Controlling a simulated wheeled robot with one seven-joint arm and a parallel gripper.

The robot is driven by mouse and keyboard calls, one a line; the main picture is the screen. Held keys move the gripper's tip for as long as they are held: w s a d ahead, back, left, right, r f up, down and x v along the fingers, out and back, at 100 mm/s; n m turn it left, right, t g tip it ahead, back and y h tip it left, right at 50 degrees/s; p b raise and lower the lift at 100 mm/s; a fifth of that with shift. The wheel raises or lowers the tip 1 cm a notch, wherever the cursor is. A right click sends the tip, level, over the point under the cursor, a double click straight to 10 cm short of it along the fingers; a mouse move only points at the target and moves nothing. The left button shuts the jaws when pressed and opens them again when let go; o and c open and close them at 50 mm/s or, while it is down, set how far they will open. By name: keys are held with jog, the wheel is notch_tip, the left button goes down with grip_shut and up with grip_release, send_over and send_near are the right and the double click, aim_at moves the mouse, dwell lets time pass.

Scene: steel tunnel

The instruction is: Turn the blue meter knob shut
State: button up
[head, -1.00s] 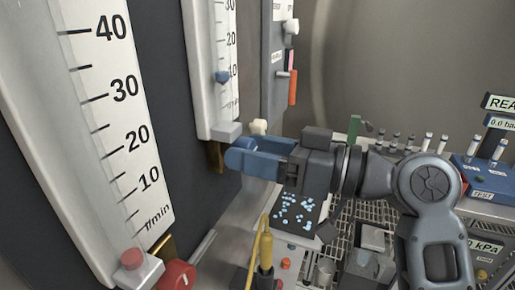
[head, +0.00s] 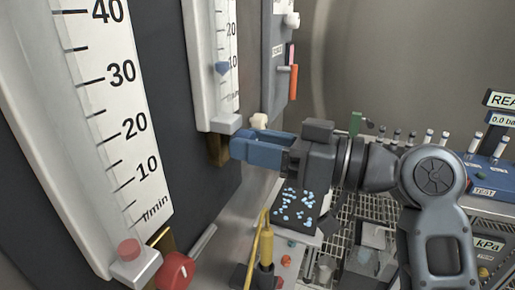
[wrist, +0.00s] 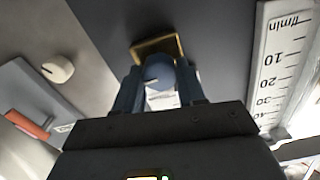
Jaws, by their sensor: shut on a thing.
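The blue meter knob (wrist: 158,76) sits on a brass mount (wrist: 158,46) in the wrist view, between the two blue fingers of my gripper (wrist: 159,80). The fingers are shut on it from both sides. In the head view my gripper (head: 240,150) reaches left to the brass block (head: 217,150) under the farther flow meter (head: 205,60), and its fingers mostly hide the knob. That meter's blue float (head: 222,67) stands close to the 10 mark.
A nearer flow meter (head: 60,130) with a red knob (head: 175,270) stands at the left. A cream knob (head: 258,121) and an orange-red handle (head: 293,82) are beyond my gripper. A test-tube rack (head: 480,172) is at the right.

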jog(key=n+b, duration=1.5)
jog(key=b, duration=0.9)
jog(key=shift+f+n, duration=0.15)
jog(key=shift+n, duration=0.25)
jog(key=shift+b, duration=0.3)
jog(key=o, duration=1.1)
jog(key=shift+c, duration=0.2)
jog(key=v, duration=0.7)
jog(key=shift+s+d, duration=0.2)
jog(key=shift+d, duration=0.15)
